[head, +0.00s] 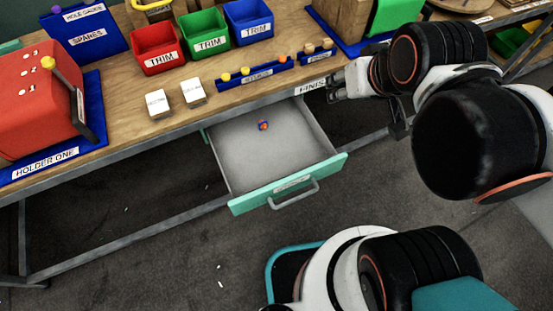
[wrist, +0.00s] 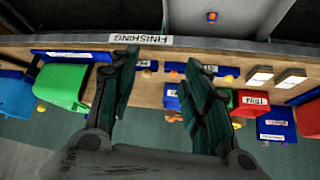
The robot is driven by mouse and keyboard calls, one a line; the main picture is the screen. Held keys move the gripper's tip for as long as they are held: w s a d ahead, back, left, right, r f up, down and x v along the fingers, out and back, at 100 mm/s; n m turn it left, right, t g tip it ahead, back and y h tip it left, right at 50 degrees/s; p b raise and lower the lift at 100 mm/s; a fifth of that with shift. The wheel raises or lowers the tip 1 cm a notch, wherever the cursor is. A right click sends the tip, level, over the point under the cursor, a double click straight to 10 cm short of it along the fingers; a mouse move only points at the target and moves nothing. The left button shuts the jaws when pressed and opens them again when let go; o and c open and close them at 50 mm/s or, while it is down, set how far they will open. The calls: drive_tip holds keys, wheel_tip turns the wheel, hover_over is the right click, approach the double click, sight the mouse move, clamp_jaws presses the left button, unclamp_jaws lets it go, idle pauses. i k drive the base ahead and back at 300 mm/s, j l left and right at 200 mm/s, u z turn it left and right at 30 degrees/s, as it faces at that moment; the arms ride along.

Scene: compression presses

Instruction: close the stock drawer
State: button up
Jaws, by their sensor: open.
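The stock drawer (head: 240,165) hangs open under the workbench in the head view, its teal front (head: 330,170) pulled well out. A grey bar handle (head: 294,195) is on that front. A small orange and blue piece (head: 263,125) lies inside the drawer, and it also shows at the top of the wrist view (wrist: 212,17). My gripper (head: 335,91) is at the bench's front edge, right of and behind the drawer front, apart from the handle. In the wrist view my gripper's (wrist: 160,75) two fingers are spread with nothing between them.
The workbench (head: 125,85) carries red, green and blue trim bins (head: 205,32), two white cards (head: 193,92) and blue trays (head: 252,76). A red holder (head: 35,100) stands at left. Below, a grey frame rail (head: 130,247) runs along the bench. Floor before the drawer is mostly clear.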

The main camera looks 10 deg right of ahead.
sight(258, 168)
drive_tip(key=k+j, duration=0.3)
drive_tip(key=j, duration=0.2)
drive_tip(key=k+j+z, duration=0.1)
drive_tip(key=k+j, duration=0.15)
drive_tip(key=j, duration=0.2)
drive_tip(key=k+j+u, duration=0.15)
drive_tip(key=j, duration=0.25)
drive_tip(key=l+z, duration=0.15)
